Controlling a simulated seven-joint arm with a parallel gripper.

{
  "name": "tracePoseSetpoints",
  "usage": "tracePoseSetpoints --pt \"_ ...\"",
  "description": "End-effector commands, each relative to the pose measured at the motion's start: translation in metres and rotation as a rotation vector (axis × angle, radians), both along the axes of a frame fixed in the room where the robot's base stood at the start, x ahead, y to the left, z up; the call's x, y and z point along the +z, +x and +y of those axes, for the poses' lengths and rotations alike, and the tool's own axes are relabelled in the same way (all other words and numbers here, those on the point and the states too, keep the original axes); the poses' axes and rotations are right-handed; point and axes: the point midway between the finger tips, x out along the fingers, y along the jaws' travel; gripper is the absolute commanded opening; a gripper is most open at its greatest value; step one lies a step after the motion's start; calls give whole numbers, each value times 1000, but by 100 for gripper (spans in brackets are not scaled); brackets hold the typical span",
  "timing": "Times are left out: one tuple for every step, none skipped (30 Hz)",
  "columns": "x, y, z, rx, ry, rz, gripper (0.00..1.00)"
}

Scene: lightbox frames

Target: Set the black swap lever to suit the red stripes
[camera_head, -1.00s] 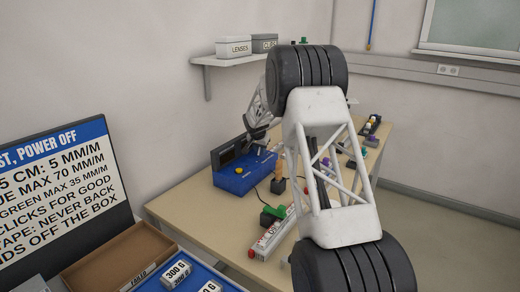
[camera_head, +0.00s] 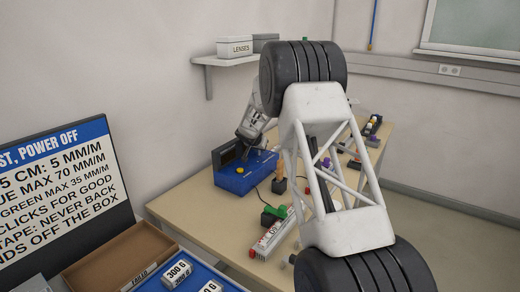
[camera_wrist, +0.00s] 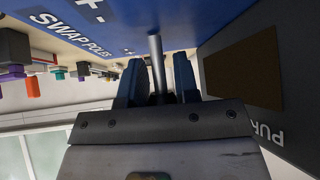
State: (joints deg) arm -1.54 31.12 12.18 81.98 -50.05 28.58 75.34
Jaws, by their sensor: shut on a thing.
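The blue box (camera_head: 232,184) stands on the table in the head view, with a dark upright panel (camera_head: 224,158) at its back and a yellow knob on top. My gripper (camera_wrist: 158,88) is at this box. In the wrist view its two dark fingers are closed around a grey metal lever shaft (camera_wrist: 155,48), which rises from the blue face beside the lettering "SWAP" and a "+" and "-" mark. The lever's black part is hidden between the fingers, and its setting is hard to tell. I cannot make out red stripes.
A sign (camera_head: 62,180) and a blue tray of weights (camera_head: 205,279) are at the left front. A long white box (camera_head: 272,238) and a green-topped block (camera_head: 272,214) lie nearer on the table. My arm hides much of the table's right.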

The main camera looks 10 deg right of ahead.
Motion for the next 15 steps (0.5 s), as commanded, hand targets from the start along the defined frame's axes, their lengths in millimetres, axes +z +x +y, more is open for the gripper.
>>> tracePoseSetpoints --pt "-1 -2 -1 -1 -9 -6 0" --pt "-1 -2 -1 -1 -15 -11 0" --pt "-1 -2 -1 -1 -21 -18 0" --pt "-1 -2 -1 -1 -25 -23 0" --pt "-1 -2 0 0 -29 -28 0" --pt "0 -2 0 1 -33 -32 0" --pt "0 -2 0 0 -34 -36 0" --pt "0 -2 0 0 -37 -38 0" --pt "0 -2 0 1 -39 -40 0" --pt "0 -2 0 1 -39 -41 0" --pt "0 -2 1 1 -40 -42 0" --pt "0 -2 1 1 -40 -42 0" --pt "0 -2 1 1 -40 -42 0" --pt "0 -2 1 0 -39 -42 0" --pt "0 -2 1 1 -40 -42 0"
